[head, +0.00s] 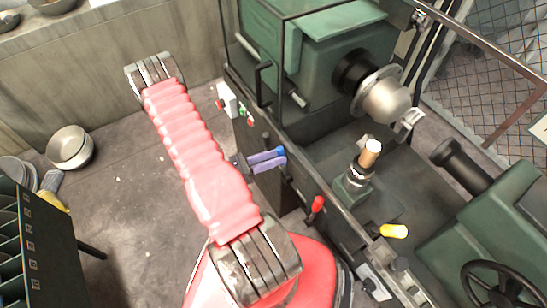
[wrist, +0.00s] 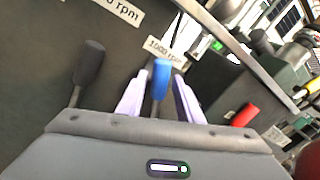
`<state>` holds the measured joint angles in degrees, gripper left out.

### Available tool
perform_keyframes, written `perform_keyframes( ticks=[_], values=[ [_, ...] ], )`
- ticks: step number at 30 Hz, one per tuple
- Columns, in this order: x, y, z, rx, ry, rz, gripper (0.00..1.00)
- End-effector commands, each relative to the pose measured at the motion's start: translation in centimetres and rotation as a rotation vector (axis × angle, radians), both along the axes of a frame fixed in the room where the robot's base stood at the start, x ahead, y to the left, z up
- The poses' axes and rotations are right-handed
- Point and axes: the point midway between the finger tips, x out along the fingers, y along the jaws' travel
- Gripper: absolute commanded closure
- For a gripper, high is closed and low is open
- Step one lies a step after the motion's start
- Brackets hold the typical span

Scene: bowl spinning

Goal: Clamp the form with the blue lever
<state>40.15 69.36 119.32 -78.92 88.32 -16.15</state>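The blue lever (wrist: 161,76) stands between the two pale purple fingers of my gripper (wrist: 159,84) in the wrist view. The fingers are apart, one on each side of the lever, with narrow gaps showing. In the head view my gripper (head: 283,156) is at the front panel of the green lathe, and its fingers largely hide the lever. The rounded silver form (head: 386,98) sits on the dark spindle at the lathe's headstock. The dark tailstock cylinder (head: 461,166) is to the right, with a clear gap between it and the form.
A black lever (wrist: 88,66) is left of the fingers and a red lever (wrist: 243,115) right. A yellow lever (head: 393,231) is further right. A tool post with a wooden-topped handle (head: 370,153) stands below the form. Metal bowls (head: 70,147) lie on the floor at left.

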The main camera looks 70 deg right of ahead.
Motion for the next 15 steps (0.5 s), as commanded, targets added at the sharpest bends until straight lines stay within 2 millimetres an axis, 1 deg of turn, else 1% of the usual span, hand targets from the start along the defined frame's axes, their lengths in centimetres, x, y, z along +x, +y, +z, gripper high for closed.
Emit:
perform_keyframes(
  ticks=[1, 2, 13, 15],
  values=[
    [0.01, 0.01, 0.00, 0.000, 0.000, 0.000, 0.71],
    [0.01, 0.01, 0.00, 0.000, 0.000, 0.000, 0.73],
    [0.04, -0.02, -0.02, 0.000, 0.000, 0.001, 0.99],
    [0.05, -0.02, -0.02, 0.000, 0.000, 0.001, 1.00]
  ],
)
